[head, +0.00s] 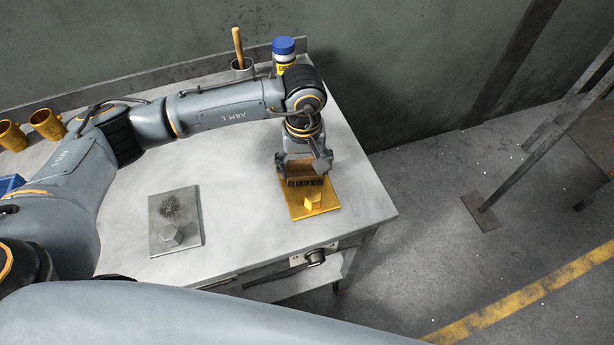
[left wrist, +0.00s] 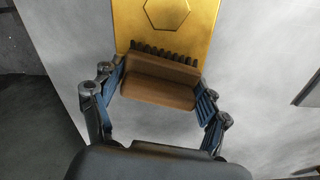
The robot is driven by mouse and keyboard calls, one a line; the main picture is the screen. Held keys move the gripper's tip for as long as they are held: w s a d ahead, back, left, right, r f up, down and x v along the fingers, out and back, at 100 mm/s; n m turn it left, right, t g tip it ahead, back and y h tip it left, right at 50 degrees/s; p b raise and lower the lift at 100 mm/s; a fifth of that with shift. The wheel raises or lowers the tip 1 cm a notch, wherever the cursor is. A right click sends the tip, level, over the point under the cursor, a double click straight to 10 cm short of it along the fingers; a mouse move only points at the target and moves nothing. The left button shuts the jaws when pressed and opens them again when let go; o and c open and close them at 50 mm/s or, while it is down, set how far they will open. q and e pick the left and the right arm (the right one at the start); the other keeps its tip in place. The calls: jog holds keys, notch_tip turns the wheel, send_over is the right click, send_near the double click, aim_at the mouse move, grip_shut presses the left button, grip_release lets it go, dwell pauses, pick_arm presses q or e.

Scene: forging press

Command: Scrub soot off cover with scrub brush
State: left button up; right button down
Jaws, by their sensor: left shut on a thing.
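My left gripper (head: 304,163) is shut on a scrub brush (head: 307,172) with a brown wooden back and dark bristles. The brush also shows between the fingers in the left wrist view (left wrist: 160,80). The bristles are over or on the rear part of a yellow cover (head: 318,209) with a hexagonal knob; contact is hard to tell. The cover fills the top of the left wrist view (left wrist: 187,38). A grey cover (head: 187,234) with a similar knob lies to the left, with a dark soot patch on it. My right gripper is not in view.
The grey workbench (head: 240,215) is clear between the two covers. A blue-capped container (head: 284,52) and a cup (head: 242,68) with a wooden handle stand at the back. Yellow mugs (head: 47,124) and a blue bin (head: 10,184) are at the left.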

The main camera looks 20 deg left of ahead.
pick_arm(q)
jog(key=shift+w+a+b, duration=0.3)
jog(key=shift+w+a, duration=0.2)
jog(key=shift+w, duration=0.15)
jog(key=shift+w+a+f+b, duration=0.1)
jog(key=shift+w+a+b, duration=0.35)
jog(key=shift+w+b, duration=0.25)
jog(key=shift+w+a+b, duration=0.5)
jog(key=shift+w+b, duration=0.05)
jog(key=shift+w, duration=0.3)
jog(key=shift+r, duration=0.2)
jog(key=shift+r, duration=0.1)
jog(key=shift+r+p, duration=1.05)
jog(key=shift+r, duration=1.9)
jog(key=shift+r+p, duration=0.4)
jog(key=shift+r, duration=1.1)
